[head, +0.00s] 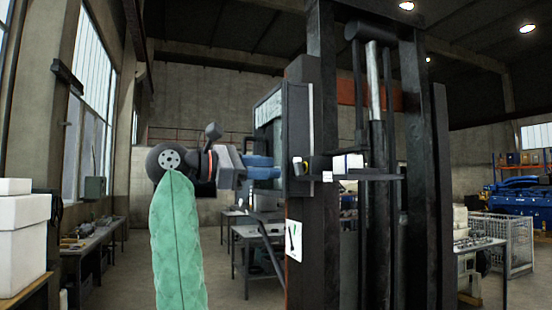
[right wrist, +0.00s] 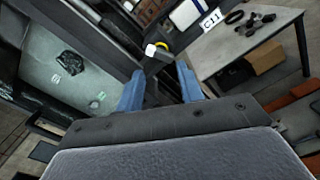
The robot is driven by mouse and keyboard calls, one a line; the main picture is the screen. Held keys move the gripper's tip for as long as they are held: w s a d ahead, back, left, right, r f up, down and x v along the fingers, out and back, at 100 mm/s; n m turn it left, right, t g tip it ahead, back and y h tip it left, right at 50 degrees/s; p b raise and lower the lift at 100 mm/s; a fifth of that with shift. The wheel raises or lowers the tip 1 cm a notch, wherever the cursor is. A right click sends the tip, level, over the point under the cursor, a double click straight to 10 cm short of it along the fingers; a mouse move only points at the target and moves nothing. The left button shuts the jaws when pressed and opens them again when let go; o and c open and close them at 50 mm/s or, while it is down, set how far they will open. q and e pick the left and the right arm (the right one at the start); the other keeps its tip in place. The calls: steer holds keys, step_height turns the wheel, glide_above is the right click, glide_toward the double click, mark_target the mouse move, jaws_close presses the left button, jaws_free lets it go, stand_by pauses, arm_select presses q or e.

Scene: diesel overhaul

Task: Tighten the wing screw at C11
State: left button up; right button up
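My right gripper (head: 266,168) reaches toward the dark upright mast, with its blue fingers pointing right. In the right wrist view the two blue fingers (right wrist: 160,80) stand apart with a clear gap. A small dark fitting with a white end and a yellow ring (right wrist: 157,52), likely the wing screw, is just beyond the fingertips, roughly in line with the gap. I see no clear contact. Its wing shape is too small to make out. A white C11 label (right wrist: 211,20) is up and to the right of it. My left gripper is in neither view.
The dark mast (head: 304,215) and a framed panel (head: 268,108) stand close around my right gripper. A sign with a black and green mark (head: 294,240) is on the mast. Workbenches (head: 90,238) line the left wall. White boxes (head: 22,228) stand at the far left.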

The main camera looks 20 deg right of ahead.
steer(key=n+p, duration=0.1)
steer(key=n, duration=0.2)
steer(key=d+n+p, duration=0.1)
steer(key=n+p, duration=0.1)
steer(key=n, duration=0.2)
steer(key=n+p, duration=0.1)
steer(key=n, duration=0.2)
steer(key=shift+d+n, duration=0.35)
steer(key=shift+n, duration=0.05)
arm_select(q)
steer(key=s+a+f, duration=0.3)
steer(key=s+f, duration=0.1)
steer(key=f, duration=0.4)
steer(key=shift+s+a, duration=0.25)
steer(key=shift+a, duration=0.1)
arm_select(e)
steer(key=shift+d, duration=0.6)
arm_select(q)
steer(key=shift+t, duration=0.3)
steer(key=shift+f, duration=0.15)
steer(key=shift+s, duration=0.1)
arm_select(e)
steer(key=shift+d, duration=0.15)
